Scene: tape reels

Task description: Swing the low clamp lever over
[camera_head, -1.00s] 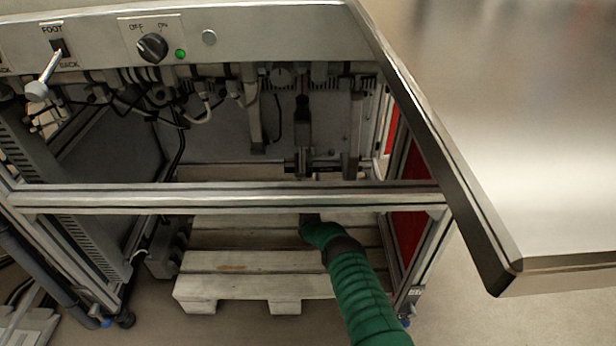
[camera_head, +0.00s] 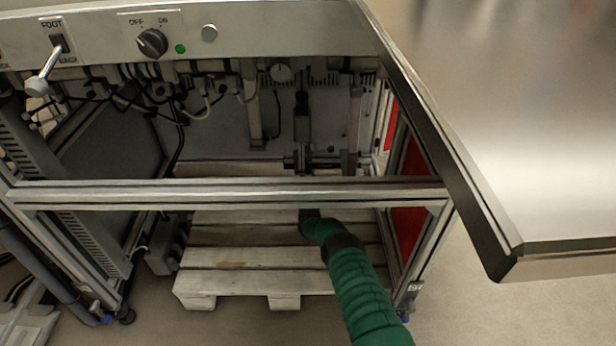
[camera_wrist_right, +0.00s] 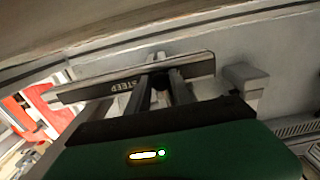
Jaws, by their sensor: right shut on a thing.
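The right wrist view shows a flat metal bar (camera_wrist_right: 135,80) marked "STEEP" lying across the fingertips. My right gripper (camera_wrist_right: 160,78) is shut on a dark part of the low clamp lever (camera_wrist_right: 158,84), at the middle of this bar. In the head view my green right arm reaches under the frame's front rail, and the rail hides much of the wrist. Dark clamp parts (camera_head: 303,125) stand upright behind the rail, with a short crosspiece (camera_head: 325,163) low down. Which of these is the lever is hard to tell. My left gripper is not in view.
The metal front rail (camera_head: 230,192) crosses above my forearm. A wooden pallet (camera_head: 240,283) lies below. Cables and fittings hang under the control panel (camera_head: 110,40). A steel tabletop (camera_head: 500,120) overhangs at the right, and a red panel (camera_head: 408,215) stands right of my arm.

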